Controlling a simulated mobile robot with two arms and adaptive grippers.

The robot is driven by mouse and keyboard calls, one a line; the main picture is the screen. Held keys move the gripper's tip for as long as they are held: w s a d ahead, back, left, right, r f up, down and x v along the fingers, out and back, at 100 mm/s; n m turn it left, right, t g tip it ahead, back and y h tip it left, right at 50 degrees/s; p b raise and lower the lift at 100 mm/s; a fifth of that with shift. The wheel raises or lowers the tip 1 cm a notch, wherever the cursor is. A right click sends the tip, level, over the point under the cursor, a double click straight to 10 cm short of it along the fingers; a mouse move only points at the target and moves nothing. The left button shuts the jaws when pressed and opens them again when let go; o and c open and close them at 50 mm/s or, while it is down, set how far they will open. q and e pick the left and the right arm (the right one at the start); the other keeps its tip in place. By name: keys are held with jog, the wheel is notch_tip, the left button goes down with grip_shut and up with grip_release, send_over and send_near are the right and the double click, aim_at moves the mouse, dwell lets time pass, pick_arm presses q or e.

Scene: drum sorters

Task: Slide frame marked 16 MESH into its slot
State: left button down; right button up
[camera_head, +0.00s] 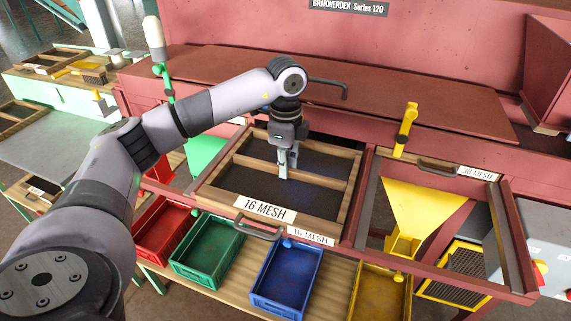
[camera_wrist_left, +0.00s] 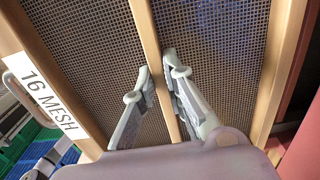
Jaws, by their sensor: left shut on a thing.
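The wooden mesh frame marked 16 MESH (camera_head: 318,227) lies over the left bay of the red machine, skewed against the bay. Its front edge sits above the slot label 16 MESH (camera_head: 311,236), and its left side reaches past the bay's left edge. My left gripper (camera_head: 288,172) points down at the middle of the frame. In the left wrist view its fingers (camera_wrist_left: 158,82) are shut on the frame's centre bar (camera_wrist_left: 150,50), with dark mesh on both sides. Whether the frame rests on the rails is hard to tell. My right gripper is not in view.
The slot labelled 30 MESH (camera_head: 478,173) to the right is open, with a yellow funnel (camera_head: 425,212) inside. Red (camera_head: 165,229), green (camera_head: 207,250), blue (camera_head: 287,277) and yellow (camera_head: 379,293) bins stand below. A yellow clamp handle (camera_head: 405,130) rises between the bays.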

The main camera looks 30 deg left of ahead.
pick_arm(q)
jog(key=c, duration=1.6)
grip_release()
jog(key=shift+o, duration=0.2)
jog(key=shift+f, duration=0.1)
notch_tip(320, 180, up, 12)
jog(key=shift+w, duration=0.1)
